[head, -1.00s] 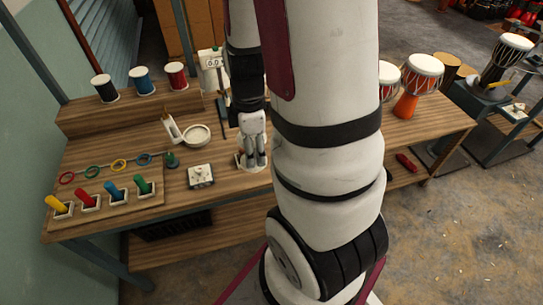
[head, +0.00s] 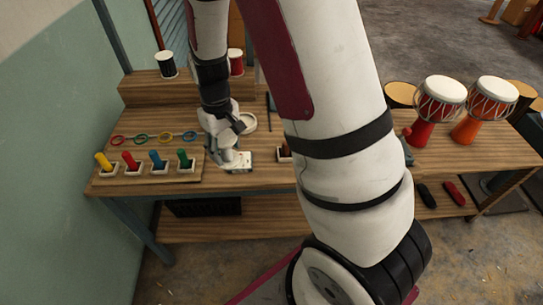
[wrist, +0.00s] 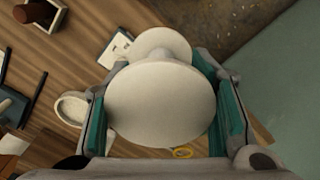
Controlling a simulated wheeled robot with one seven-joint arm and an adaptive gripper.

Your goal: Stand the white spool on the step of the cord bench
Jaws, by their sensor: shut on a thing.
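The white spool (wrist: 160,105) is between my gripper's two teal-padded fingers in the wrist view. Its near round end faces the camera and its far end shows behind it. In the head view my gripper (head: 232,156) points down over the front of the bench, and the spool is small and hard to make out there. The step (head: 145,92) is the raised wooden ledge along the back left of the cord bench (head: 270,182). A black spool (head: 167,65) and a red spool (head: 236,62) stand on it. My arm hides the step between them.
Colored pegs in holders, such as the green one (head: 184,158), and cord rings (head: 140,137) lie left of my gripper. A white dish (head: 248,123) is behind it. A white switch box (wrist: 118,48) lies below. Drums (head: 438,105) stand at the right.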

